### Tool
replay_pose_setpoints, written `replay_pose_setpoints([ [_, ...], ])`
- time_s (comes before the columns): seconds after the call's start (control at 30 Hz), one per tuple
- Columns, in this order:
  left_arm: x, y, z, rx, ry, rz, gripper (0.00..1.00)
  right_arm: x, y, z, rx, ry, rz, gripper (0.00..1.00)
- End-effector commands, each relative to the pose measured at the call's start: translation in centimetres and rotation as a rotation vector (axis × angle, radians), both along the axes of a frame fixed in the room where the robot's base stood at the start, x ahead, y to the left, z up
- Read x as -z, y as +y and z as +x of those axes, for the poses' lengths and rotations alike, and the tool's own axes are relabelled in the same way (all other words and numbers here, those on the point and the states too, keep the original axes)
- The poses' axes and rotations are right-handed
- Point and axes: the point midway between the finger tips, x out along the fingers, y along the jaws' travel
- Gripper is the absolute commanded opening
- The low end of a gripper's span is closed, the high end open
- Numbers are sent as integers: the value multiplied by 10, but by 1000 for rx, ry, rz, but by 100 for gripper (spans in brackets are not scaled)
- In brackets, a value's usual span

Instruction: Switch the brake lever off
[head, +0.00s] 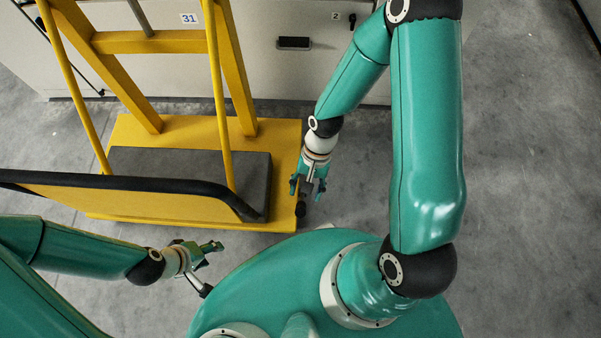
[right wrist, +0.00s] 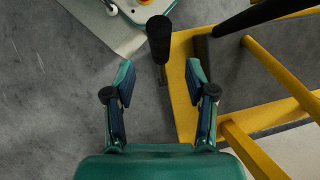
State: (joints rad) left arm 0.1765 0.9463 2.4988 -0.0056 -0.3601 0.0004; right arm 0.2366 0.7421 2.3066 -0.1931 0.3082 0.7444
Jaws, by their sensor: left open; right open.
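The brake lever has a black grip (head: 300,209) and sits at the right edge of the yellow platform (head: 172,210). In the right wrist view the same black grip (right wrist: 159,38) stands just beyond my fingertips, roughly between the two fingers, with a dark stem below it. My right gripper (head: 307,187) is open and points down over the lever; in the right wrist view its fingers (right wrist: 160,75) are spread with nothing between the pads. Whether a finger touches the lever I cannot tell. My left gripper (head: 209,264) is open and empty, left of my body, apart from the platform.
The platform carries a grey tread (head: 190,172), yellow uprights (head: 228,60) and a black-topped rail (head: 110,183) across its near side. Pale cabinets (head: 275,75) stand behind it. The concrete floor (head: 525,200) to the right is clear.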

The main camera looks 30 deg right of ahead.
Motion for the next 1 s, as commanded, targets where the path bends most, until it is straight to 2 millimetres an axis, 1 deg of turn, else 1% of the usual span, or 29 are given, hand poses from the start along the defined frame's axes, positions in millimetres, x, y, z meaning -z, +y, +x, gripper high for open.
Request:
replay_pose_setpoints([
  [0.03, 8, 0, 0, 0, 0, 0, 52, 15, 4, -4, -2, 6, 1, 56],
  [0.1, 13, 0, 0, 0, 0, 0, 52, 29, 9, -8, -3, 5, 2, 56],
  [0.2, 23, 0, 0, 0, 0, 0, 52, 47, 15, -11, -2, 3, 1, 56],
  [0.33, 34, 0, 0, 0, 0, 0, 52, 65, 22, -15, -1, 1, 0, 56],
  [0.5, 41, 0, 0, 0, 0, 0, 52, 76, 26, -18, 0, 0, 0, 56],
  [0.83, 41, 0, 0, 0, 0, 0, 52, 77, 27, -18, 1, 0, 0, 56],
  [0.87, 41, 0, 0, 0, 0, 0, 52, 77, 27, -18, 1, 0, 0, 54],
  [1.0, 41, 0, 0, 0, 0, 0, 52, 77, 27, -18, 1, 0, 0, 31],
])
